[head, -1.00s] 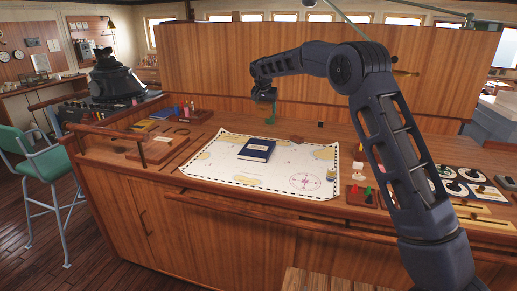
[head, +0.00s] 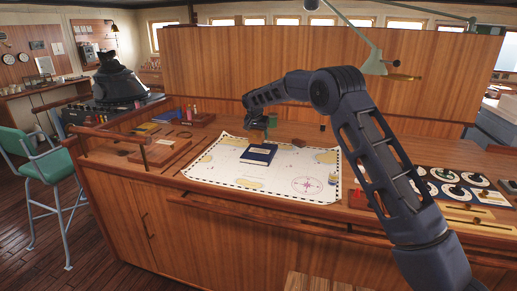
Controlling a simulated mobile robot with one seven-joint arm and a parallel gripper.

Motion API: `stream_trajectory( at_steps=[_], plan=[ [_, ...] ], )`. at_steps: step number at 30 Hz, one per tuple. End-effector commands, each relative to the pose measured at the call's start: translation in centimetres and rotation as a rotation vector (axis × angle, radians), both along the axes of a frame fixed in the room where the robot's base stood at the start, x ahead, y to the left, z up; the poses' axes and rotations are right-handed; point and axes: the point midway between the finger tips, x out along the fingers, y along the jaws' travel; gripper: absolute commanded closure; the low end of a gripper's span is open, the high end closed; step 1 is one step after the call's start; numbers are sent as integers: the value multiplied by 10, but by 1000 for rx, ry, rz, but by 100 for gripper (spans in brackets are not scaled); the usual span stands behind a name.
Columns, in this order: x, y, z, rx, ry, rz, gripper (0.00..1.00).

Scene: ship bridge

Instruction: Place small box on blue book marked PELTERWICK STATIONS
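The blue book (head: 259,153) lies flat on the white chart on the wooden desk. It has a pale label patch on its cover, but the lettering is too small to read. My gripper (head: 257,132) is just above and behind the book's far edge, pointing down. Its fingers are small and dark, so I cannot tell whether they are open or shut on something. I cannot clearly make out the small box; a small brown object (head: 298,142) sits at the chart's far edge, right of the book.
The chart (head: 220,172) is mostly clear around the book. Dials and cards (head: 447,174) lie on the right of the desk. A wooden tray (head: 165,152) and small bottles stand to the left. A tall wooden panel (head: 215,70) rises behind the desk. A green chair (head: 50,160) is at far left.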

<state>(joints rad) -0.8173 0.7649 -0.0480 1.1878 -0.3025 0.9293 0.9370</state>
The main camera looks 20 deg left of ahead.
Motion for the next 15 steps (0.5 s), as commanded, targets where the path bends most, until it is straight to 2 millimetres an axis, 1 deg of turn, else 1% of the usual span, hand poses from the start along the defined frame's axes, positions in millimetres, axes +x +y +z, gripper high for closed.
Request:
stream_trajectory(
  at_steps=[1, 3, 10, 15],
  plan=[
    [0, 0, -6, -1, 0, 0, 66],
    [0, 0, -13, 0, -1, -1, 66],
    [0, 0, -26, -1, 0, 0, 66],
    [0, 0, -49, -1, 1, 1, 66]
  ],
)
